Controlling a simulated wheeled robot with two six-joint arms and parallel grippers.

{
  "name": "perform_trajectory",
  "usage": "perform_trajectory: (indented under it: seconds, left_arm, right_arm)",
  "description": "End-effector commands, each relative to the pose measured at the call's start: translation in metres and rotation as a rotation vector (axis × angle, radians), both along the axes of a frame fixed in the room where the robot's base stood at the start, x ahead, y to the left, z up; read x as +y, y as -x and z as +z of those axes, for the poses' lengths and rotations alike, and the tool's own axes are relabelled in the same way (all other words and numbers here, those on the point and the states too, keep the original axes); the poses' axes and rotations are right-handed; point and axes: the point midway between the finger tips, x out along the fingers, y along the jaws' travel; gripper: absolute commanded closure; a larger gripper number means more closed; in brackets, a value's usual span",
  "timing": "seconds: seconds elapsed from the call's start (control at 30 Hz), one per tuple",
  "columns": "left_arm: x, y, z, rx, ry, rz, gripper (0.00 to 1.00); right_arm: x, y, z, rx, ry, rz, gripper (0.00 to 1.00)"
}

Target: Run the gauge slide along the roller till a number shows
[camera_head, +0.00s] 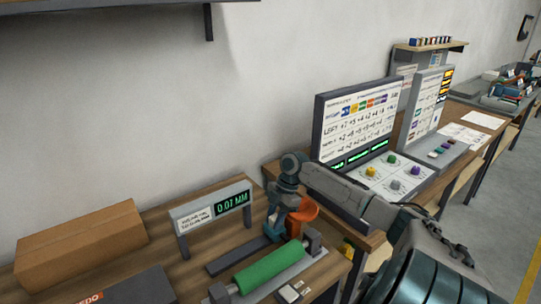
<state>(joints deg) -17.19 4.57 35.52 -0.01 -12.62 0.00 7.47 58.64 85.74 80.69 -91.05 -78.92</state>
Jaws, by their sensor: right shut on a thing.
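The green roller (270,268) lies between grey end blocks on the table at bottom centre. A dark rail (228,260) runs behind it. The orange gauge slide (303,210) is near the roller's far right end, partly hidden by my gripper. My right gripper (283,222) comes down from above at that end and is shut on the gauge slide. A grey readout stand (212,208) behind the rail shows green digits that read about 0.07 MM. My left gripper is not in view.
A cardboard box (80,245) sits on the table at left, with a dark case (125,290) in front of it. A console (360,125) with coloured knobs stands at right, behind my right arm. A small switch box (292,292) is in front of the roller.

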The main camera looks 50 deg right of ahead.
Motion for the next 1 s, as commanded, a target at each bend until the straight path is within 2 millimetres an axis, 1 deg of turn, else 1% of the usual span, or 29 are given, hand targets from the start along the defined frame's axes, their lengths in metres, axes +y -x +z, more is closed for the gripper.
perform_trajectory:
  seconds: [0.03,0.2,0.23,0.3,0.33,0.6,0.73,0.87,1.0]
  left_arm:
    - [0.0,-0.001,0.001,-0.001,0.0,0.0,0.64]
    - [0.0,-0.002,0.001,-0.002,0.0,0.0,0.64]
    - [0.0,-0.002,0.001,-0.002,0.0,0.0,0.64]
    - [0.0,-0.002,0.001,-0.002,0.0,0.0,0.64]
    - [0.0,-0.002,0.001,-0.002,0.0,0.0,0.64]
    - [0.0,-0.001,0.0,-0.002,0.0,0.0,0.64]
    - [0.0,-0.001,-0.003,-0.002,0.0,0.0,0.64]
    - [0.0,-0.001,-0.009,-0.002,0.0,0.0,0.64]
    - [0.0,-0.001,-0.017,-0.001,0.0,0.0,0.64]
  right_arm:
    - [-0.003,-0.001,0.002,-0.002,0.009,-0.002,1.0]
    - [-0.004,0.0,0.003,-0.001,0.012,-0.002,1.0]
    - [-0.004,-0.001,0.003,-0.001,0.012,-0.002,0.69]
    - [-0.004,0.0,0.003,-0.001,0.01,-0.002,0.55]
    - [-0.003,0.0,0.003,0.0,0.01,-0.002,0.51]
    - [-0.002,0.0,0.002,0.001,0.007,0.0,0.51]
    - [-0.006,0.001,0.008,0.0,0.009,-0.001,0.51]
    - [-0.014,0.003,0.025,0.0,0.011,0.0,0.51]
    - [-0.025,0.005,0.05,0.0,0.012,-0.002,0.51]
